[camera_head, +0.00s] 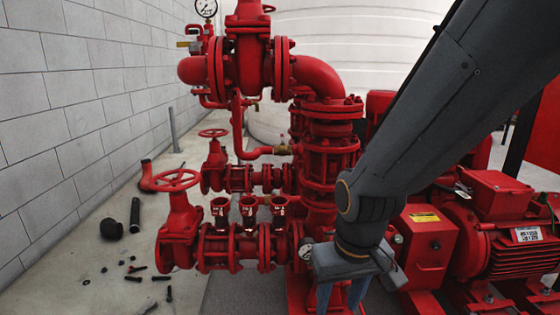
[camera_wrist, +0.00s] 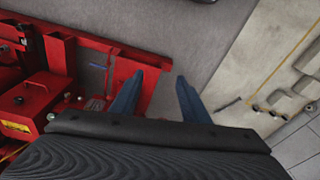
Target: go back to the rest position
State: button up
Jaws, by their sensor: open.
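My gripper (camera_head: 340,296) hangs at the lower middle of the head view, in front of the red pump set, with its blue fingers pointing down and cut off by the lower edge. In the wrist view my gripper (camera_wrist: 158,98) shows two blue fingers spread apart with nothing between them. One finger overlaps the red base frame (camera_wrist: 110,52) in that view, and the other is over the grey floor. My dark arm runs down from the upper right of the head view and hides part of the pump set.
Red pipework with a handwheel valve (camera_head: 180,225) stands left of my gripper. A red motor (camera_head: 500,240) is at the right. Loose bolts and a black fitting (camera_head: 112,229) lie on the floor by the block wall (camera_head: 75,90). Bare grey floor (camera_wrist: 205,45) shows below my gripper.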

jog(key=s+a+r+n+g, duration=0.2)
jog(key=s+a+n, duration=0.2)
jog(key=s+a, duration=0.45)
jog(key=d+r+m+p, duration=0.3)
jog(key=d+r+p, duration=0.5)
jog(key=r+p, duration=0.3)
jog(key=d+r+m+p, duration=0.3)
jog(key=d+r+p, duration=0.5)
jog(key=r+p, duration=0.3)
jog(key=s+p, duration=0.1)
jog(key=p, duration=0.2)
jog(key=shift+d+m+h+p, duration=0.3)
jog(key=shift+d+p, duration=0.05)
jog(key=shift+p, duration=0.05)
jog(key=shift+w, duration=0.1)
jog(key=shift+c, duration=0.3)
